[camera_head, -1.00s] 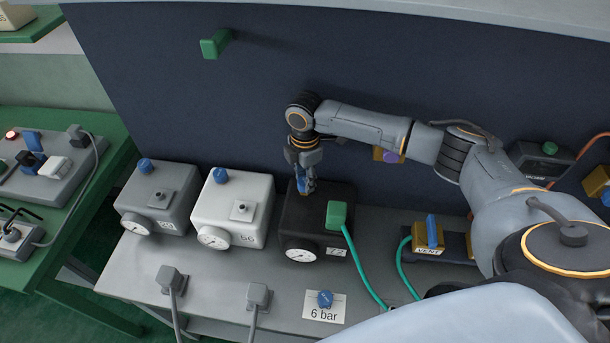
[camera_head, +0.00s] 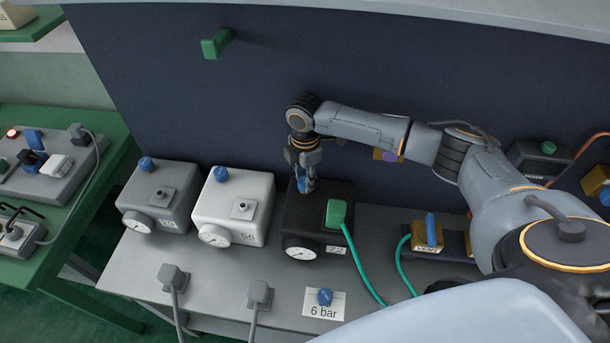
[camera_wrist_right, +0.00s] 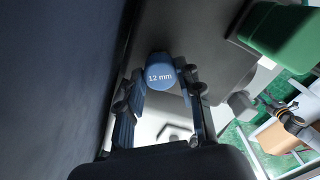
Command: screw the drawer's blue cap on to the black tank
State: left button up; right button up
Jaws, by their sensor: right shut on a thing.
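The black tank (camera_head: 305,222) stands third from the left on the grey bench, with a gauge on its front and a green connector (camera_head: 336,213) on top. My right gripper (camera_head: 306,186) is over the rear left part of its top. It is shut on a blue cap (camera_wrist_right: 161,72) marked "12 mm" in the right wrist view. In the head view the cap shows as a bit of blue between the fingers. I cannot tell whether it touches the tank.
A grey tank (camera_head: 155,199) and a white tank (camera_head: 233,205), both with blue caps, stand left of the black one. A green hose runs from the connector. The dark wall is close behind.

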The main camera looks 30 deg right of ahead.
dwell(0.3)
jog(key=o, duration=0.9)
jog(key=shift+o, duration=0.2)
jog(key=c, duration=0.3)
